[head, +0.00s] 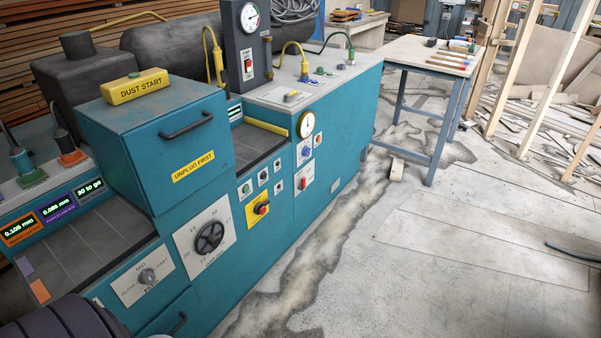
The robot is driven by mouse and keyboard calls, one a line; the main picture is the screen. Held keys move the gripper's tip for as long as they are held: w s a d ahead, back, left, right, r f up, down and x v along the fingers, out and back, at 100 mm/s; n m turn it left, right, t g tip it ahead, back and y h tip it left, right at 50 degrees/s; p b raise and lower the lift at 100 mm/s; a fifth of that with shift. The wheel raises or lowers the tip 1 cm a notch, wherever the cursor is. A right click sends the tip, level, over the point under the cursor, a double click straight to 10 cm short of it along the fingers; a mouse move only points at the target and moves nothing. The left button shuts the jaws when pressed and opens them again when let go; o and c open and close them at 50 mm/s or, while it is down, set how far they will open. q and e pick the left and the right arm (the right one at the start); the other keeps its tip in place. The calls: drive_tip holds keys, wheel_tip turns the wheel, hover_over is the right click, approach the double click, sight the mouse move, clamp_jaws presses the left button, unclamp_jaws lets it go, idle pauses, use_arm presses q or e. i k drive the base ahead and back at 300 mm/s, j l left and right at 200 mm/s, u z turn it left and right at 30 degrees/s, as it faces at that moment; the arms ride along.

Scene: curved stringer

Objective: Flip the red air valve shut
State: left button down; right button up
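A small red handle (303,184) stands on a white plate low on the teal machine's front, right of centre. It looks upright, and it is the likeliest red air valve; its label is too small to read. A round pressure gauge (306,124) and a blue knob (306,151) sit above it on the same panel. A red rotary knob on a yellow plate (258,211) is further left. Neither of my grippers is in view.
The teal machine (345,130) fills the left and centre. A black handwheel (210,237) and drawer handles stick out from its front. A workbench (430,54) stands behind right.

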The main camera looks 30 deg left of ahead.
sight(302, 187)
drive_tip(key=i+j, duration=0.7)
drive_tip(key=i, duration=0.25)
drive_tip(key=i+j+u, duration=0.1)
drive_tip(key=i+j, duration=0.25)
drive_tip(key=i, duration=0.1)
